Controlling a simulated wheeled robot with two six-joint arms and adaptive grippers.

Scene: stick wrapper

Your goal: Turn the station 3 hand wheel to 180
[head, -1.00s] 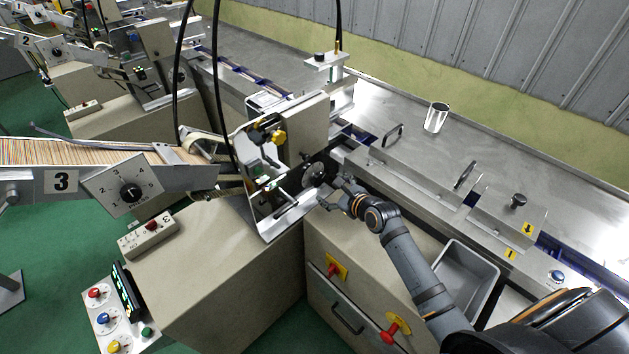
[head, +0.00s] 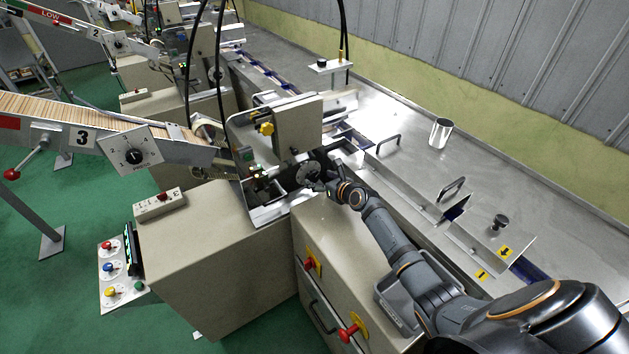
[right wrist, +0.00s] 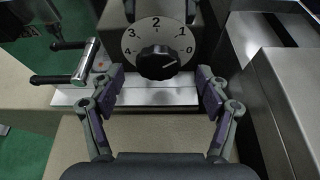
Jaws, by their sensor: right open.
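The station 3 machine, by its "3" plate (head: 84,139), stands left of centre in the head view. A small round grey wheel or dial (head: 307,174) sits on its right side. My right gripper (head: 319,185) is close to this disc. In the right wrist view its open fingers (right wrist: 160,90) stand either side, below the knob, with nothing between them. I cannot read a 180 mark. My left gripper is out of view.
A crank-like black handle (right wrist: 62,78) is left of the disc. A metal housing (right wrist: 285,75) stands close on the right.

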